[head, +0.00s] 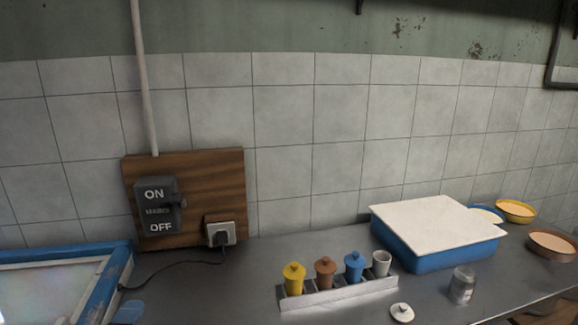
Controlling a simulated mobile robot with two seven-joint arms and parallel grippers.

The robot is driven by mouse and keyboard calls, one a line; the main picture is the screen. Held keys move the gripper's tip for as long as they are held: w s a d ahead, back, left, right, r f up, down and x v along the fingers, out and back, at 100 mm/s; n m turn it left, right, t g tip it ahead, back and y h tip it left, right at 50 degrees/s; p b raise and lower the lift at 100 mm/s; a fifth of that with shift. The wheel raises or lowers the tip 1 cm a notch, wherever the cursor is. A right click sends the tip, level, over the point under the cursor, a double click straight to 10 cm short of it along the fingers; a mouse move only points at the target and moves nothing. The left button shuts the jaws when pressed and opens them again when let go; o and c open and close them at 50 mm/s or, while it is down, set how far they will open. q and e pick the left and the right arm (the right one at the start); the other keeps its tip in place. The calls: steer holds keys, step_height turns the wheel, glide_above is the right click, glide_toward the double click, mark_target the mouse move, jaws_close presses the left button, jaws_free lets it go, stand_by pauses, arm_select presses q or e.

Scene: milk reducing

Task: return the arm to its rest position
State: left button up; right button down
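Neither my left nor my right gripper shows in the head view, and no arm can be made out. The grey counter (230,280) runs along a white tiled wall. A holder (340,294) on it carries a yellow lidded jar (294,281), a brown lidded jar (325,272), a blue lidded jar (354,268) and an open white cup (381,263).
A loose white lid (402,313) and a glass jar (461,285) stand at the front right. A blue box with a white top (435,235) and shallow bowls (515,211) are behind. A blue-framed panel (60,285) is left, below a wall switch (158,207).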

arm_select(q)
steer(key=s+a+f+n+g+y, duration=0.3)
steer(key=s+a+f+n+g, duration=0.1)
steer(key=s+f+n+g, duration=0.55)
steer(key=s+d+f+n+g+h, duration=0.2)
steer(key=s+f+n+g, duration=0.3)
steer(key=s+n, duration=0.5)
steer(key=w+f+m+t, duration=0.1)
steer(key=w+f+t, duration=0.1)
steer(key=f+t, duration=0.2)
steer(key=w+f+m+t+h, duration=0.1)
steer(key=w+f+m+t, duration=0.1)
steer(key=f, duration=0.5)
steer(key=shift+w+t, duration=0.75)
steer(key=shift+t, duration=0.2)
